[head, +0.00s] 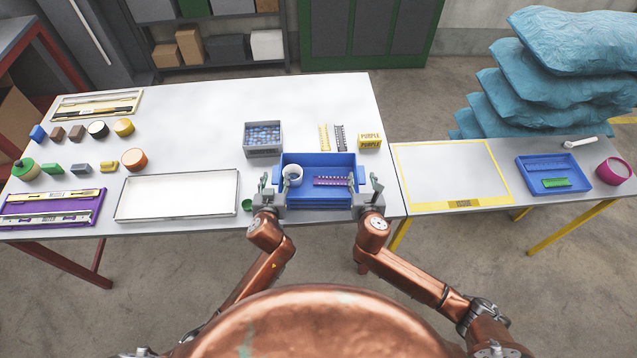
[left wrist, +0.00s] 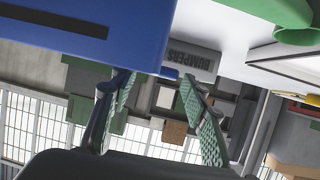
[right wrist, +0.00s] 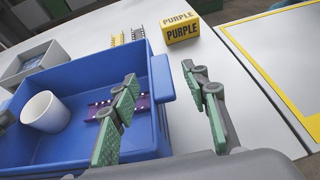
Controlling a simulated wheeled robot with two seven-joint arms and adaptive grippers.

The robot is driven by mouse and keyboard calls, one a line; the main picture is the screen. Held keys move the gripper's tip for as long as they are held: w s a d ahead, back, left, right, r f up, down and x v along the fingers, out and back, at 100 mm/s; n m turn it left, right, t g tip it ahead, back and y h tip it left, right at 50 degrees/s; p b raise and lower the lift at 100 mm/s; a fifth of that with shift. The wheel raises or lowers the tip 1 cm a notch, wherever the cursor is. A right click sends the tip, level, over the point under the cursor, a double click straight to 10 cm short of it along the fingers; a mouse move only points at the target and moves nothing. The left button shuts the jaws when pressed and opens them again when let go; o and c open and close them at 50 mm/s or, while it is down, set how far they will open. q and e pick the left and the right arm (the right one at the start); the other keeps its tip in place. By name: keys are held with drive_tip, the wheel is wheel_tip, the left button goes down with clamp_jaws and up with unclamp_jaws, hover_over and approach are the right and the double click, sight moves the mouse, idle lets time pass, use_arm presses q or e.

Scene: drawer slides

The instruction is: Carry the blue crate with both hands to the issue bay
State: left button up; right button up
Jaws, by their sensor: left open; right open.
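The blue crate (head: 325,160) stands near the right end of the long white table. It holds a white cup (head: 293,174) and a purple slotted strip (head: 332,181). My left gripper (head: 273,186) is open at the crate's left end; the left wrist view shows the crate (left wrist: 130,25) close above its fingers. My right gripper (head: 364,185) is open at the right end. In the right wrist view one finger is over the crate (right wrist: 75,148) and the other outside, with the end handle between them. The issue bay appears as a yellow-outlined area (head: 450,172) on the right table.
A grey bin labelled BUMPERS (head: 263,152) stands behind the crate's left side, with a PURPLE box (head: 370,141) behind its right. A blue tray (head: 535,164) and pink cup (head: 612,171) lie beyond the outlined area, which is empty. A white tray (head: 125,205) lies left.

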sight(276, 175)
use_arm(q)
drive_tip(key=shift+x, duration=1.55)
use_arm(e)
drive_tip(key=shift+x, duration=1.55)
use_arm(q)
drive_tip(key=shift+c, duration=0.6)
use_arm(e)
drive_tip(key=shift+c, duration=0.6)
use_arm(q)
clamp_jaws()
use_arm(e)
clamp_jaws()
drive_tip(key=shift+r, duration=0.1)
